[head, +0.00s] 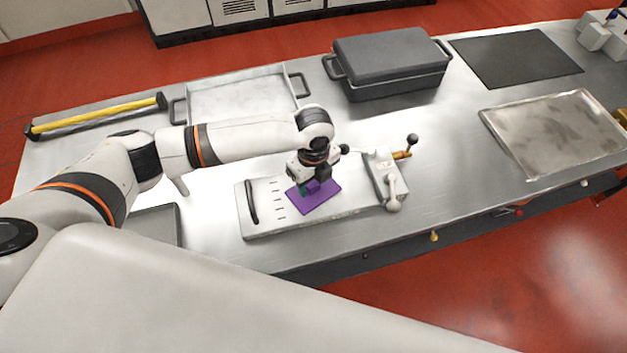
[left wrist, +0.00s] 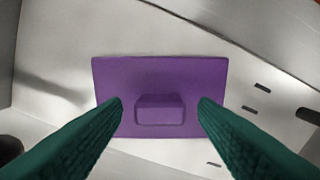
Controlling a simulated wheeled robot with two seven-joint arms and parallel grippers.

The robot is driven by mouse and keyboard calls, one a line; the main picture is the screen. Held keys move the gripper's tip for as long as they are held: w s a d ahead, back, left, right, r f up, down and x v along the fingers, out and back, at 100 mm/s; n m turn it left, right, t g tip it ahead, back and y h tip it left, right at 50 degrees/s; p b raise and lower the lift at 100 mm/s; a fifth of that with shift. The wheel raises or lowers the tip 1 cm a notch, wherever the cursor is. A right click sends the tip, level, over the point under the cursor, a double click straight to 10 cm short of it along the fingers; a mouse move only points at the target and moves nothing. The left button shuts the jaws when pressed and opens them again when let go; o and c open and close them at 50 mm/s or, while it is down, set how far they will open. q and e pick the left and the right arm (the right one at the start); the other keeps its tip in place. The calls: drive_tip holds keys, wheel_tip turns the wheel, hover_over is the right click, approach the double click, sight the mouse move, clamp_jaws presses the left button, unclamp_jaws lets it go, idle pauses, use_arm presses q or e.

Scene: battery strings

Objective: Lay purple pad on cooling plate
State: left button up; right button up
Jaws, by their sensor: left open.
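The purple pad (head: 320,200) lies flat on a pale grey plate (head: 262,229), which I take to be the cooling plate, near the table's front edge. The left wrist view shows the pad (left wrist: 160,76) with a raised purple block (left wrist: 159,109) on its top. My left gripper (head: 310,187) is over the pad. Its two green fingers (left wrist: 160,110) are spread on either side of the block, with a gap to each side. Whether the fingertips touch the pad I cannot tell. My right gripper is not in view.
A grey fixture with a black-knobbed lever (head: 385,175) stands at the plate's right end. Behind are a shallow tray (head: 245,88) and a dark lidded box (head: 390,65). A metal tray (head: 550,130) lies at the right. The table between fixture and metal tray is clear.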

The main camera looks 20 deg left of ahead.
sight(314, 184)
use_arm(q)
wheel_tip(314, 184, up, 12)
drive_tip(key=b, duration=0.1)
drive_tip(key=shift+f, duration=0.2)
idle(0.5)
